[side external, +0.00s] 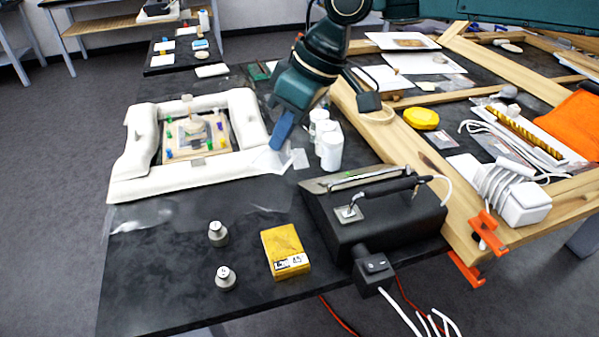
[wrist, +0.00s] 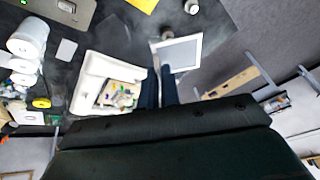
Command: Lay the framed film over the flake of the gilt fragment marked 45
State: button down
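The framed film (wrist: 180,53) shows in the wrist view as a pale square frame with a greyish see-through middle, just beyond my fingertips. My gripper (side external: 277,145) has blue fingers, close together, and seems shut on the frame's edge.
White bottles (side external: 331,151) stand close right of my gripper, behind a black box (side external: 385,217) with cables. A yellow box (side external: 283,247) and two metal weights (side external: 218,234) are near the front. A wooden frame (side external: 428,160) fills the right.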

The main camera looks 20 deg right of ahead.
jog(key=shift+w+a+r+n+g, duration=0.15)
jog(key=shift+a+n+g, duration=0.25)
jog(key=shift+n, duration=0.6)
jog(key=shift+a+n, duration=0.3)
jog(key=shift+n, duration=0.8)
jog(key=shift+w+n+g, duration=0.1)
jog(key=shift+n+g, duration=0.3)
jog(key=shift+n, duration=0.7)
jog(key=shift+w+d+n, duration=0.1)
jog(key=shift+d+n, duration=0.1)
jog(key=shift+n, duration=0.8)
jog(key=shift+f, duration=0.3)
jog(key=shift+a+f, duration=0.1)
jog(key=shift+f, duration=0.75)
notch_tip(320, 180, down, 18)
jog(key=shift+r, duration=0.1)
jog(key=shift+f, duration=0.2)
